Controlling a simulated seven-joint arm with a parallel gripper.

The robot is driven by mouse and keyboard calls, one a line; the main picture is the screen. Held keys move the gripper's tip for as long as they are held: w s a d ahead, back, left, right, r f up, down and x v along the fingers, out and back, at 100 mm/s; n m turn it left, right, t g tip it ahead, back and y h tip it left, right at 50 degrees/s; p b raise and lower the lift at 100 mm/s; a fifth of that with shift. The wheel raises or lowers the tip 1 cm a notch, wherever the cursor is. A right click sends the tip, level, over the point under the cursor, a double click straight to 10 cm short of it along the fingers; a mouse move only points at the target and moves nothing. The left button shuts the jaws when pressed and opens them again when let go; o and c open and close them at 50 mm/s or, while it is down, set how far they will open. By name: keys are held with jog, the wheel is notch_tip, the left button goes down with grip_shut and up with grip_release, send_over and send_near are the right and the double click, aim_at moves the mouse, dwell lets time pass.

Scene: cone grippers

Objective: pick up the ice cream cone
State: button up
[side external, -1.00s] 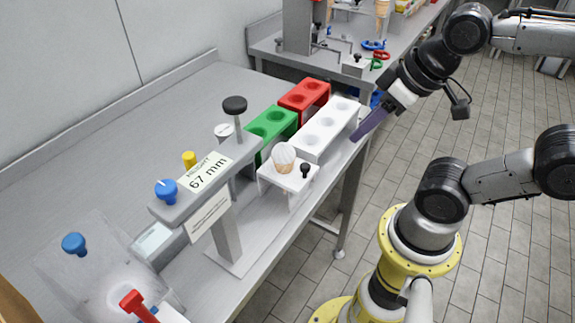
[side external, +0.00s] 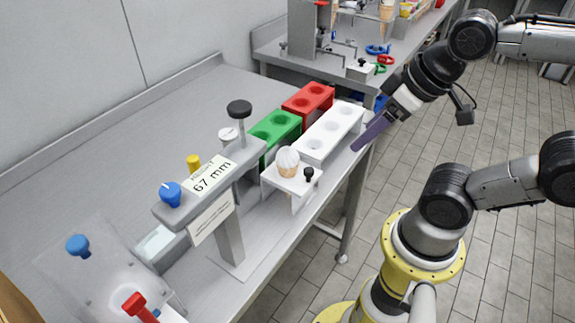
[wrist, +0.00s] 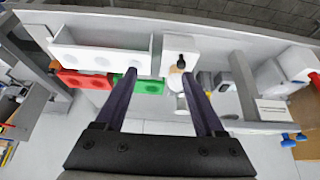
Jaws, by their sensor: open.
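The ice cream cone (side external: 288,160), with a white top and a tan cone, stands upright in a small white stand (side external: 308,184) with a black knob. My gripper (side external: 355,148) has dark purple fingers and is to the right of the cone in the side view, apart from it, near the bench's front edge. In the wrist view my gripper (wrist: 159,76) is open, with a wide empty gap between the fingers. The cone (wrist: 177,77) shows there near the right fingertip, partly covered by it.
A white holder (side external: 330,130), a green holder (side external: 272,128) and a red holder (side external: 308,98), all with round holes, stand behind the cone stand. The bench (side external: 120,130) is clear at the back left.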

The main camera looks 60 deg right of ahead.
notch_tip(320, 180, up, 4)
jog(key=n+g+h, duration=0.1)
jog(key=n+g, duration=0.1)
jog(key=n, duration=1.2)
send_over(290, 152)
jog(key=s+a, duration=0.2)
jog(key=s, duration=0.2)
jog(key=x, duration=0.9)
jog(key=d+x, duration=0.1)
jog(key=x, duration=0.3)
jog(key=shift+w+f, duration=0.1)
jog(key=shift+f, duration=0.15)
jog(key=c, duration=0.6)
jog(key=shift+r, duration=0.15)
